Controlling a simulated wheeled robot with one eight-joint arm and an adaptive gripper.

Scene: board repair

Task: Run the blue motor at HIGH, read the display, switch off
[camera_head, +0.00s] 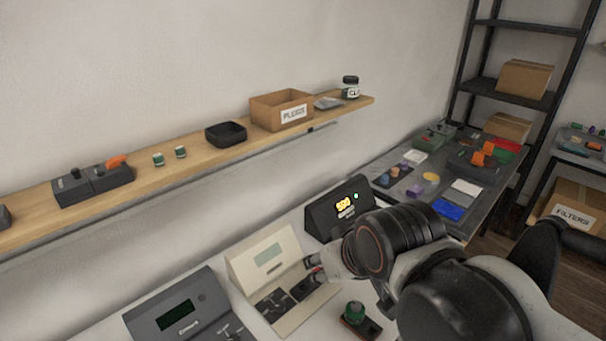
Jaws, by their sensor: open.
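My gripper (316,269) is open at the right side of a beige console (268,258), close to its dark switches (288,300). I cannot tell whether it touches them. The beige console's small screen is blank. Behind my gripper stands a black display box (322,220) with lit yellow digits, perhaps 590 or 500, and a green light. A green round part on a dark base (355,315) lies in front of my gripper. I cannot make out a blue motor; my arm hides part of the bench.
A dark grey console (178,312) stands at the lower left. A wall shelf (210,152) holds switch boxes, a black tray, a PLUGS box (283,110) and a jar. A cluttered table (470,200) and a dark rack (500,85) stand at the right.

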